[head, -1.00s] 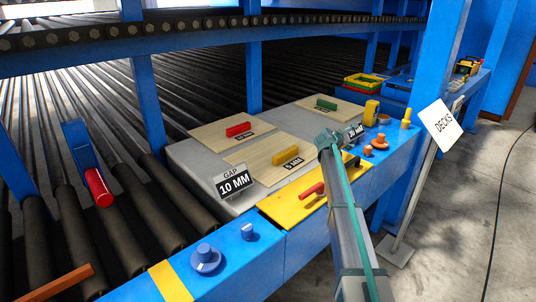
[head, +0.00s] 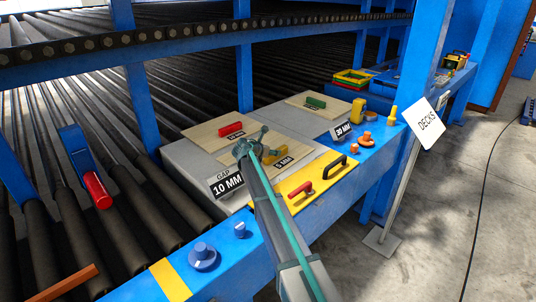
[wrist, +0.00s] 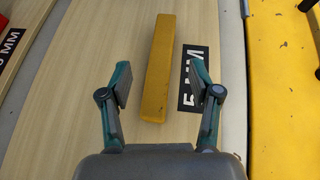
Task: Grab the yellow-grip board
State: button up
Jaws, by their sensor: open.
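The yellow-grip board (head: 292,147) is a pale wooden board lying on the grey deck, with a black "5 MM" label. Its yellow grip (wrist: 158,70) stands out as a long bar in the wrist view; in the head view the grip (head: 276,155) is partly hidden by my gripper. My gripper (wrist: 157,85) is open and empty above this board. In the wrist view its two fingers lie on either side of the near end of the grip, apart from it. The gap between fingertips and board is hard to judge.
The red-grip board (head: 230,130) lies behind left and the green-grip board (head: 316,102) behind right. A "GAP 10 MM" sign (head: 227,183) stands at the front left. A yellow panel (head: 318,180) with red and black handles lies in front.

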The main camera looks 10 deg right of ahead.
jog(key=p+x, duration=0.1)
jog(key=x, duration=0.3)
jog(key=shift+r, duration=0.1)
grip_shut()
